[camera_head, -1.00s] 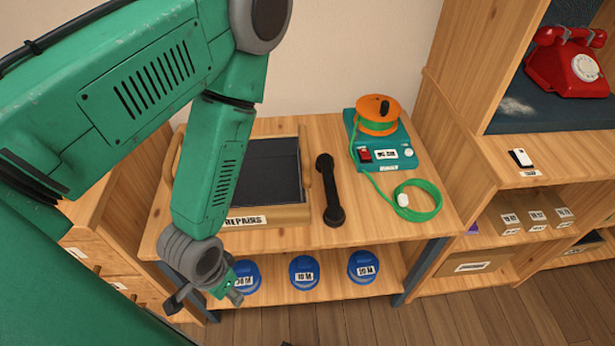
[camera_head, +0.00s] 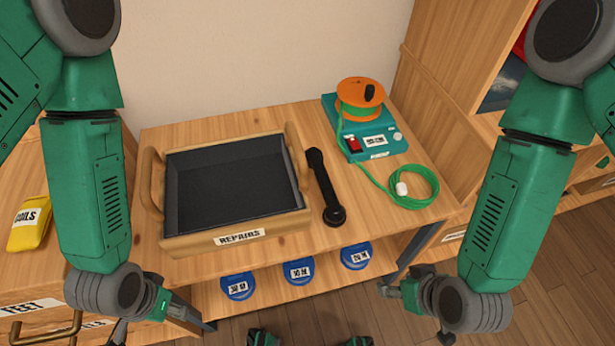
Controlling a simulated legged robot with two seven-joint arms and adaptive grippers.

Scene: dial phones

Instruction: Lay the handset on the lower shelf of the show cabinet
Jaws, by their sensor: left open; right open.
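The black handset (camera_head: 324,186) lies on the wooden workbench (camera_head: 215,122), just right of the tray, with nothing holding it. The tall wooden cabinet (camera_head: 430,70) at the right seems to be the show cabinet. Its dark-lined compartment (camera_head: 503,88) shows only in part, with a sliver of red at the edge. Its lower shelves are mostly hidden behind my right arm. My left gripper (camera_head: 155,320) is open and empty, low at the bench's front left. My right gripper (camera_head: 412,312) is open and empty, in front of the bench's right end. Both are well apart from the handset.
An empty dark-lined tray labelled REPAIRS (camera_head: 237,237) fills the bench's left half. A teal device (camera_head: 375,137) with an orange reel (camera_head: 358,95) and a loose green cord (camera_head: 415,187) stands right of the handset. Several blue round containers (camera_head: 298,270) sit below. A yellow pouch (camera_head: 28,224) lies left.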

